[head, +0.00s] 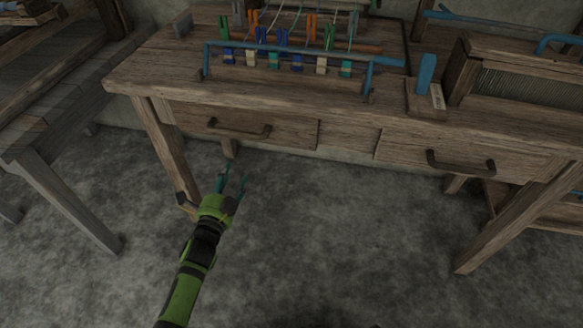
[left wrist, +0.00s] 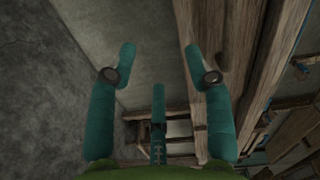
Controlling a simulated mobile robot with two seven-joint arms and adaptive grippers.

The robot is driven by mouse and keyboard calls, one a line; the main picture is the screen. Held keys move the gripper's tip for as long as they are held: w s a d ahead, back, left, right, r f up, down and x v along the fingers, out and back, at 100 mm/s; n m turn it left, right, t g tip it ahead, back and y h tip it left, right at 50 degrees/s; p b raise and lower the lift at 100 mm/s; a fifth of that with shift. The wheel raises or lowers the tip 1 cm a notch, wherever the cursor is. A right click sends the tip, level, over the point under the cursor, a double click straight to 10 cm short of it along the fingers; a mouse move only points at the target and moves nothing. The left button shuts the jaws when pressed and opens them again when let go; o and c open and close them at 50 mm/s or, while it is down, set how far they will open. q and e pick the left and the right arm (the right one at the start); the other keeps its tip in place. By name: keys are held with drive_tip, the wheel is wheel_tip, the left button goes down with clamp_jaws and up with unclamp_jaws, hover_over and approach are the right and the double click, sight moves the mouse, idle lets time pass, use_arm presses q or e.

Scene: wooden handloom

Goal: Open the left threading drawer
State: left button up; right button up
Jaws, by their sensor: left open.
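The left threading drawer (head: 285,131) is in the front of the wooden table in the head view and looks shut. Its dark bar handle (head: 238,131) runs across the drawer front. My left gripper (head: 232,180) is open and empty, in front of and below this handle in the picture, apart from it. In the left wrist view my teal fingers (left wrist: 160,75) are spread with nothing between them. The drawer handle cannot be made out there. My right gripper is not in view.
A right drawer (head: 510,160) with a similar handle (head: 460,164) is at the right. The tabletop (head: 150,75) holds a blue rail with coloured clips (head: 285,55). A grey bench (head: 60,110) stands at the left. Table legs (head: 168,150) flank open floor.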

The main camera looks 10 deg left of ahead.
sight(236, 136)
use_arm(q)
drive_tip(key=shift+w+d+r+m+t+h+b, duration=0.1)
drive_tip(key=shift+w+r+m+t+b, duration=0.35)
drive_tip(key=shift+w+r, duration=0.9)
drive_tip(key=shift+w+d+r+m+t+h+b, duration=0.1)
drive_tip(key=shift+w+r+m+t+b, duration=0.35)
drive_tip(key=shift+w+r, duration=0.95)
drive_tip(key=shift+w+d+r+m+t+h+b, duration=0.1)
drive_tip(key=shift+w+r+m+t+b, duration=0.3)
drive_tip(key=shift+w+r, duration=0.95)
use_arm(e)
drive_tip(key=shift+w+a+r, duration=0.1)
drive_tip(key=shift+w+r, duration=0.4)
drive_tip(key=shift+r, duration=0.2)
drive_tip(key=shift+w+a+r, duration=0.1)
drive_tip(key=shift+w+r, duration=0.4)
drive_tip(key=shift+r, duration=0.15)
use_arm(q)
clamp_jaws()
